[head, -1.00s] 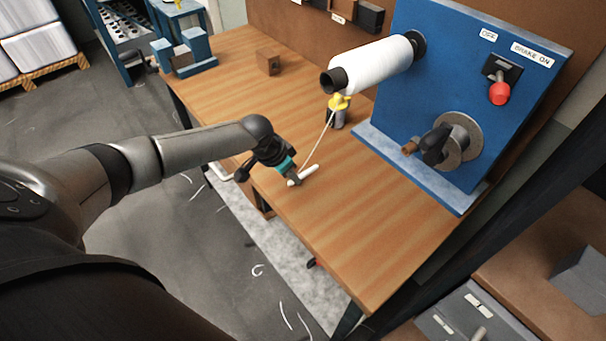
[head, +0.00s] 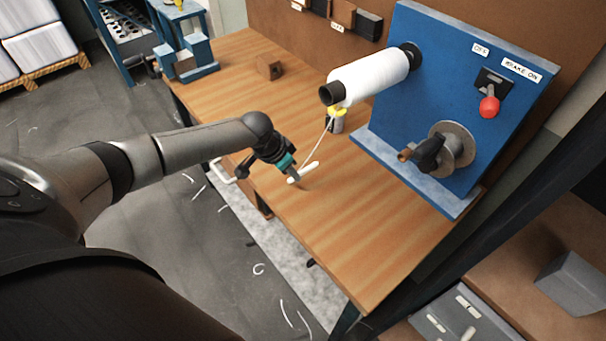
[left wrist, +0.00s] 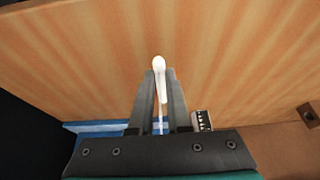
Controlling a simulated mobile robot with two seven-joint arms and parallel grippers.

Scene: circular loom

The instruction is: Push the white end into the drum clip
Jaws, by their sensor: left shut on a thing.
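The white end (head: 305,171) is a short white rod with a rounded tip, on a pale cord. My left gripper (head: 295,179) is shut on it above the wooden bench, near the front edge. In the left wrist view the white end (left wrist: 159,64) sticks out between the fingertips (left wrist: 161,82). The cord runs up to a yellow-topped guide (head: 337,112) under a white roll (head: 372,75). A grey drum (head: 459,146) with a dark clip-like part (head: 429,154) and a copper-coloured tip is on the blue panel, well right of my gripper. My right gripper is not in view.
The blue panel (head: 420,90) stands at the back of the bench (head: 345,215) and carries a red-knobbed lever (head: 489,107) beside a "BRAKE ON" label. A small brown block (head: 269,68) and a blue fixture (head: 187,62) stand at the far left. The bench middle is clear.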

